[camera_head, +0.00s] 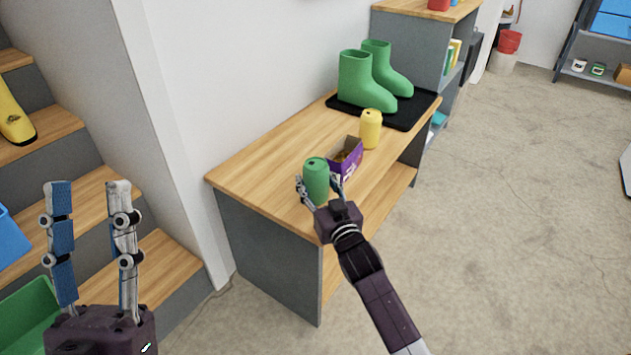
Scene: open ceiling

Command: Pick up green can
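The green can (316,176) stands upright near the front left part of the wooden table top. My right gripper (318,184) reaches it from the front, with one finger on each side of the can. Whether the fingers press on the can or only surround it cannot be told; they hide its lower part. My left gripper (88,187) is at the lower left, away from the table, with its two fingers pointing up, apart and empty.
A purple box (346,161) is just right of the can, with a yellow can (370,129) behind it. Green boots (366,81) stand on a black mat (408,114). Wooden stairs (60,128) are at left. The floor (510,220) at right is clear.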

